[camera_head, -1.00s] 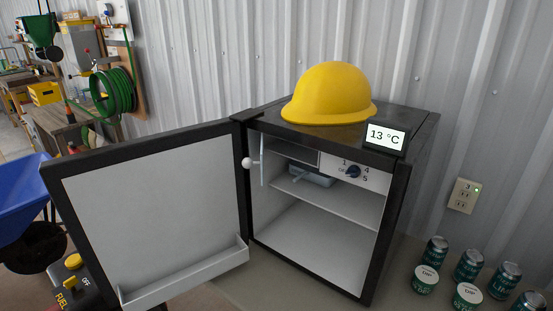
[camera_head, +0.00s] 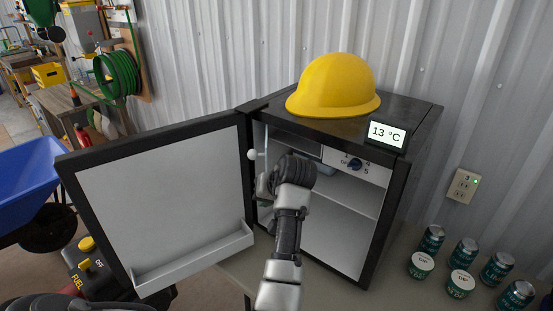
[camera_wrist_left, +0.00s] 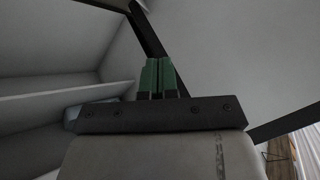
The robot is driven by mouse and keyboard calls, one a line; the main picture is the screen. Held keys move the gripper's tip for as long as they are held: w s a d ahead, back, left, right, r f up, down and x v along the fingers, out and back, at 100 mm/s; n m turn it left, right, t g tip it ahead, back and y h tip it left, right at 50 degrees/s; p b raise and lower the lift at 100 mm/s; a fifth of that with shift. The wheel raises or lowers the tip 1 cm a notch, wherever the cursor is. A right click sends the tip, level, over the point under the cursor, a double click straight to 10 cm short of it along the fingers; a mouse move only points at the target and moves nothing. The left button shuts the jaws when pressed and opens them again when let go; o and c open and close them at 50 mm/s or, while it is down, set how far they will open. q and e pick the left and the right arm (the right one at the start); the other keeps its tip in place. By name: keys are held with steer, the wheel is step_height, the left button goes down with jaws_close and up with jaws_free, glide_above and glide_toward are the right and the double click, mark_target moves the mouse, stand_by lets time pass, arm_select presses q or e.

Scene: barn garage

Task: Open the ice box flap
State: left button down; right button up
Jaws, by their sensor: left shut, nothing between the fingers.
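The ice box flap (camera_head: 262,140) is a narrow pale panel at the upper left inside the small fridge (camera_head: 378,232). It stands nearly edge-on, swung out from the compartment front, with a round white knob (camera_head: 252,155) on its left side. My left gripper (camera_head: 265,190) is in the fridge opening, below and right of the knob and apart from it. In the left wrist view its green fingers (camera_wrist_left: 160,64) are together and empty. My left arm hides part of the ice box and shelf. My right gripper is not in view.
The fridge door (camera_head: 165,200) stands wide open to the left, with a tray along its bottom. A yellow hard hat (camera_head: 333,86) and a 13 °C display (camera_head: 387,134) sit on top. Several cans (camera_head: 466,252) and dip tubs (camera_head: 421,265) stand at the right.

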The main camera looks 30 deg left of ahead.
arm_select(q)
steer(key=w+d+r+g, duration=0.1)
steer(key=w+d+r, duration=0.1)
steer(key=w+r, duration=0.35)
steer(key=w+d+r, duration=0.2)
steer(key=r, duration=0.7)
steer(key=p+x, duration=0.3)
steer(key=x, duration=0.6)
steer(key=shift+a+f+n, duration=0.15)
steer(key=shift+a+n, duration=0.05)
steer(key=shift+n, duration=0.2)
